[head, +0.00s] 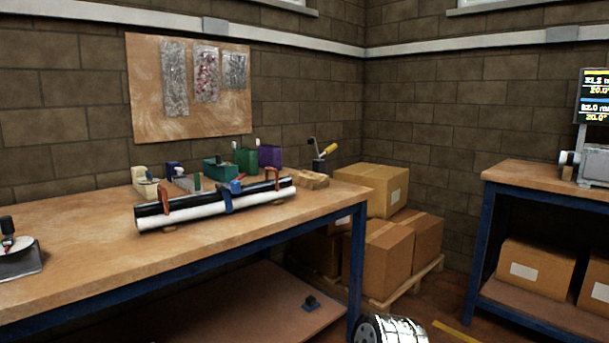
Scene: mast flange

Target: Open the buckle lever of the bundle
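The bundle lies on the wooden workbench (90,247). It is a black tube (200,198) and a white tube (185,218) side by side, running from left to right and slightly away. A blue strap with a buckle (228,197) goes around its middle, with a blue block-like part (235,186) on top. Whether this part is the lever, and whether it is raised, is too small to tell. Orange-brown clamps or straps sit near the left end (164,199) and the right end (272,178). Neither of my grippers is in view.
Several small coloured items, including a teal box (219,170) and a purple box (270,156), stand behind the bundle. A dark device (18,253) stands at the bench's left. The bench in front of the bundle is clear. Cardboard boxes (378,262) stand beyond its right end.

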